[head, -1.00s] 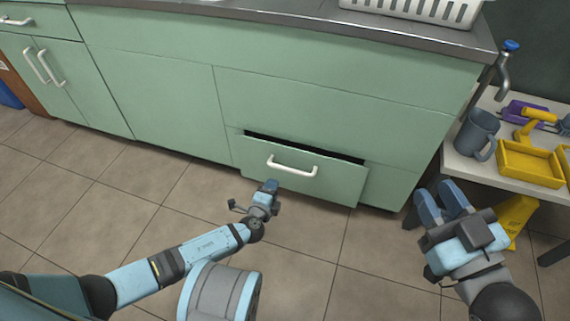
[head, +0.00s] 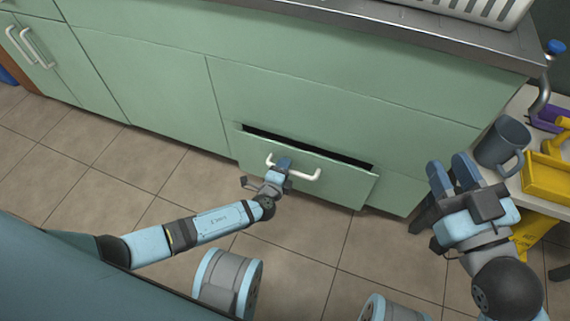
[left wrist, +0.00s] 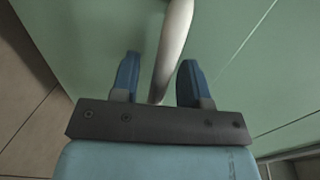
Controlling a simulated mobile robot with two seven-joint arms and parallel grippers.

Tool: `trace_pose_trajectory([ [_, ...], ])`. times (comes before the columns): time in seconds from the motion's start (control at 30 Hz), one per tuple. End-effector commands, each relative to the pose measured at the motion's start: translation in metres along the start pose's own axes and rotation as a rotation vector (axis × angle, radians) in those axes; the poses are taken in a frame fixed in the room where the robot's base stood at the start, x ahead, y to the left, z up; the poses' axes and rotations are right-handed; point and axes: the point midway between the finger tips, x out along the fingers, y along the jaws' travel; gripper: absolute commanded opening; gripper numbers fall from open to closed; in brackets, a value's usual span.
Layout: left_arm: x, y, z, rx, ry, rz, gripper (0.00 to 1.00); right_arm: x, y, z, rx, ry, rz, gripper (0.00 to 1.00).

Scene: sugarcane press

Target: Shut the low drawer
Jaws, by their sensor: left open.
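The low drawer (head: 338,183) is a green front at the bottom of the cabinet. It stands a little way out, with a dark gap along its top edge. Its white bar handle (head: 303,174) runs across the front. My left gripper (head: 284,163) is at the left part of the handle. In the left wrist view, the handle (left wrist: 172,50) passes between the two blue fingers of my left gripper (left wrist: 158,82), which are apart. My right gripper (head: 452,176) is raised to the right of the drawer, its two blue fingers apart with nothing seen between them.
A side table at the right holds a grey mug (head: 502,146) and a yellow tray (head: 548,178). A white rack (head: 470,8) stands on the countertop (head: 400,22). Tiled floor (head: 130,180) in front of the cabinet is clear.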

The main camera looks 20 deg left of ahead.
Motion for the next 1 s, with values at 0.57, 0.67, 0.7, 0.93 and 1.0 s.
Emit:
trace_pose_trajectory([
  [0.57, 0.015, -0.004, -0.001, 0.000, 0.001, -0.001, 0.00, -0.001, 0.000, 0.000, 0.000, 0.000, 0.000, 0.31],
  [0.67, 0.031, -0.007, -0.001, 0.001, 0.000, -0.001, 0.00, -0.001, 0.000, -0.001, 0.000, 0.001, 0.000, 0.31],
  [0.7, 0.036, -0.008, -0.001, 0.001, 0.001, -0.001, 0.00, -0.001, 0.000, -0.001, 0.000, 0.001, 0.000, 0.31],
  [0.93, 0.042, -0.009, -0.001, 0.000, 0.002, 0.000, 0.00, -0.001, 0.000, -0.001, 0.000, 0.001, 0.000, 0.31],
  [1.0, 0.042, -0.009, -0.001, 0.000, 0.002, -0.001, 0.00, -0.001, 0.000, 0.000, 0.000, 0.001, 0.000, 0.31],
])
